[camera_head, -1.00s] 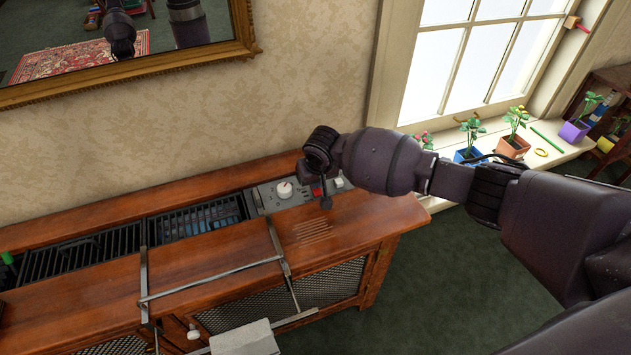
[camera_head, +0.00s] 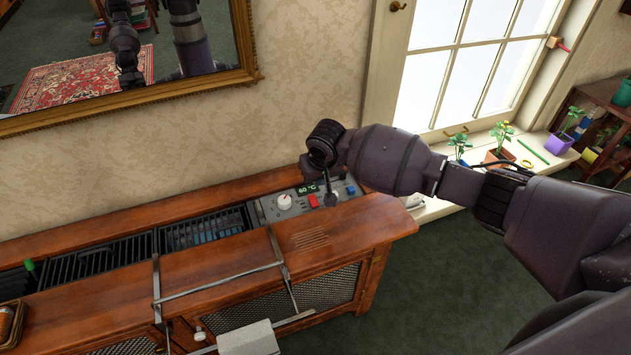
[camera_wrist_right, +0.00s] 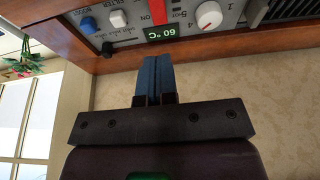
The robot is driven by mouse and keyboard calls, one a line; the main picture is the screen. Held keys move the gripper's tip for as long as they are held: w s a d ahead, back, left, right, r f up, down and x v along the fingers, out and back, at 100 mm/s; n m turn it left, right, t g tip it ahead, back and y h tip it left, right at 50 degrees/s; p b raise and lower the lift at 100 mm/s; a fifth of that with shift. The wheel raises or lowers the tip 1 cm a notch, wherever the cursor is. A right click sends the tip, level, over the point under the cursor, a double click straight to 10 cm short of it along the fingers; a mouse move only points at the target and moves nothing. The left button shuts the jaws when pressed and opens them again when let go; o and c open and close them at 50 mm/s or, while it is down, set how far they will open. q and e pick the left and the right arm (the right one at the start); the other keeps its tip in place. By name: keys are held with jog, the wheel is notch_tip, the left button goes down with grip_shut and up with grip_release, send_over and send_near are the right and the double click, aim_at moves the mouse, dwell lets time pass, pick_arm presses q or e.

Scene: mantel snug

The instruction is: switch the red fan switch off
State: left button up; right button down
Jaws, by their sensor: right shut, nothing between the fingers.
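The red fan switch (camera_head: 313,201) is on the grey control panel (camera_head: 268,208) set into the top of the wooden cabinet. In the right wrist view the red switch (camera_wrist_right: 158,10) is at the top edge, partly cut off, with lettering beside it. My right gripper (camera_head: 331,200) is just right of the switch in the head view. In the right wrist view its blue fingertips (camera_wrist_right: 153,60) are together, empty, and appear apart from the switch. Whether the switch is on or off I cannot tell. My left gripper is not in view.
The panel also has a white knob (camera_head: 284,201), a 60 °C display (camera_head: 307,189), a white button (camera_wrist_right: 118,19) and a blue button (camera_wrist_right: 88,25). A metal rail with a grey cloth (camera_head: 250,340) fronts the cabinet. Potted plants (camera_head: 558,143) stand on the windowsill.

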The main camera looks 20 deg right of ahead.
jog(key=shift+s+r+p, duration=0.15)
jog(key=shift+s+r, duration=0.3)
jog(key=shift+r, duration=0.25)
jog(key=shift+s+r+p, duration=0.15)
jog(key=shift+s+r, duration=0.25)
jog(key=shift+r, duration=0.25)
jog(key=w+a+r+n+t+y, duration=0.2)
jog(key=w+a+r+n+t, duration=0.2)
jog(key=a+r+n, duration=0.15)
jog(key=s+a+r+n+t+y, duration=0.2)
jog(key=s+a+t+y, duration=0.1)
jog(key=t, duration=0.1)
jog(key=s+d+f+m+h, duration=0.1)
jog(key=s+d+f, duration=0.4)
jog(key=s, duration=0.6)
jog(key=s+d+f+m+h, duration=0.2)
jog(key=s+d+f, duration=0.3)
jog(key=s, duration=0.7)
jog(key=s+d+f+m+h, duration=0.2)
jog(key=s+d+f+m, duration=0.2)
jog(key=s+f, duration=0.5)
jog(key=shift+s+d, duration=0.45)
jog(key=shift+s, duration=0.7)
